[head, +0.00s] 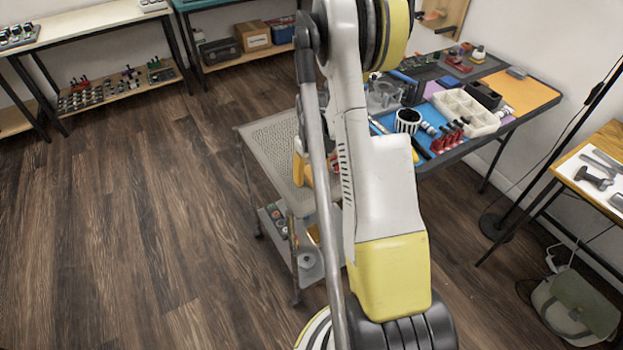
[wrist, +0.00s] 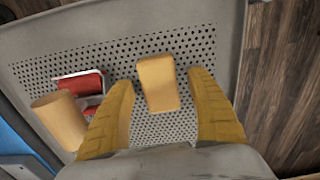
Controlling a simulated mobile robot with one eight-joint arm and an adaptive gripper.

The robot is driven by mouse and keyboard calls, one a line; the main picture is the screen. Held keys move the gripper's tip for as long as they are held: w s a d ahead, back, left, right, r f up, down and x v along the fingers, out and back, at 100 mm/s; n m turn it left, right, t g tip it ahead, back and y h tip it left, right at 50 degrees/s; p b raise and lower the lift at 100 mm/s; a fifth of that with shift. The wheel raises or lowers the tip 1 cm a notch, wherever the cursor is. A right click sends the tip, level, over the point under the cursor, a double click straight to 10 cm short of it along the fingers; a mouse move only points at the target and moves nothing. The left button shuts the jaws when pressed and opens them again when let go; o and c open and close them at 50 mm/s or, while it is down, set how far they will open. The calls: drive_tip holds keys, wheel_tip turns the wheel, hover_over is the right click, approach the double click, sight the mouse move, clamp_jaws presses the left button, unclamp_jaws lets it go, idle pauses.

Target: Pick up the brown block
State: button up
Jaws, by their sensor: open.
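The brown block (wrist: 157,83), tan with rounded edges, is on or just above the grey perforated top of a cart (wrist: 215,30) in the wrist view. My gripper (wrist: 161,79) is open, with one yellow finger on each side of the block. Gaps show between both fingers and the block, so it is not held. In the head view my arm hides the block, and only a bit of my gripper (head: 302,165) shows over the cart top (head: 275,140).
Left of my gripper in the wrist view are a tan cylinder (wrist: 60,120) and a red and white item (wrist: 82,84), close to the left finger. The cart has a raised rim. A crowded workbench (head: 520,95) stands right of the cart; open floor (head: 150,220) lies left.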

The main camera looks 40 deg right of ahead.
sight(315, 174)
drive_tip(key=shift+c, duration=0.2)
drive_tip(key=c, duration=1.3)
drive_tip(key=shift+o, duration=0.2)
drive_tip(key=shift+r, duration=0.1)
drive_tip(key=shift+r+p, duration=0.4)
drive_tip(key=shift+r, duration=0.2)
drive_tip(key=shift+c, duration=0.6)
drive_tip(key=r+p, duration=0.1)
drive_tip(key=r, duration=0.1)
drive_tip(key=s+r+p, duration=0.1)
drive_tip(key=r, duration=0.1)
drive_tip(key=shift+s+d, duration=0.1)
drive_tip(key=s+r+p, duration=0.1)
drive_tip(key=s+r, duration=0.2)
drive_tip(key=s, duration=0.2)
drive_tip(key=s+d+r+p, duration=0.1)
drive_tip(key=s+r+p, duration=0.1)
drive_tip(key=s, duration=0.3)
drive_tip(key=shift+s+d+r, duration=0.15)
drive_tip(key=shift+s+r, duration=0.05)
drive_tip(key=shift+r, duration=0.2)
